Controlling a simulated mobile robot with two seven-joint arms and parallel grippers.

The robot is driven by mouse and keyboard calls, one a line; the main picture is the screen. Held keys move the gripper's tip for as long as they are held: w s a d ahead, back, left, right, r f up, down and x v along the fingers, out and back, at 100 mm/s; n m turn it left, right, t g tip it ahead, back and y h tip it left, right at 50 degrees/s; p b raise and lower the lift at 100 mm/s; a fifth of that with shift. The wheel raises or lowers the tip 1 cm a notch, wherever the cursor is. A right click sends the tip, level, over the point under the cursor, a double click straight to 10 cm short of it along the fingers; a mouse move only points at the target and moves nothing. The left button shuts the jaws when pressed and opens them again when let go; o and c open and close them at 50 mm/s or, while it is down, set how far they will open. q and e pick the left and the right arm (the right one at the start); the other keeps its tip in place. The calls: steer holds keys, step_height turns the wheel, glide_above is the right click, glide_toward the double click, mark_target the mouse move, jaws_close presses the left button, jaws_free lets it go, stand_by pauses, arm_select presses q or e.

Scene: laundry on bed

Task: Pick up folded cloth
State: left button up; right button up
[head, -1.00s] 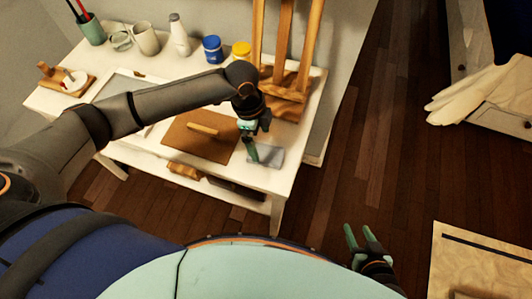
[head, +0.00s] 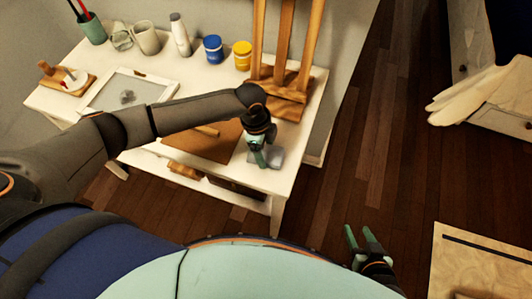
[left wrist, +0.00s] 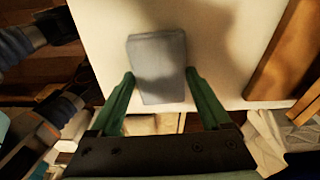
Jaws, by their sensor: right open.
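The folded cloth (head: 275,159) is a small grey-blue rectangle lying flat near the front right corner of the white table (head: 262,182). It also shows in the left wrist view (left wrist: 158,60), upper middle. My left gripper (head: 260,160) is over the cloth, pointing down, and hides part of it in the head view. In the left wrist view its green fingers (left wrist: 159,74) are apart, one on each side of the cloth's near part. I cannot tell how far above the cloth they are. My right gripper (head: 362,237) is open and empty, low over the floor.
A wooden easel (head: 284,95) stands just behind the cloth. A brown board (head: 205,147) lies to its left, partly under my left arm. Yellow (head: 242,54) and blue (head: 213,49) jars, a bottle (head: 180,35) and cups line the back. The table's front edge is close to the cloth.

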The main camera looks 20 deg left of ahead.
arm_select(q)
steer(key=c, duration=0.8)
steer(key=shift+r, duration=0.1)
steer(key=shift+r, duration=0.55)
steer(key=s+r, duration=0.7)
steer(key=s, duration=0.2)
steer(key=s+r+p, duration=0.1)
steer(key=s+r, duration=0.3)
steer(key=s, duration=0.1)
steer(key=shift+a+r, duration=0.2)
steer(key=shift+r, duration=0.15)
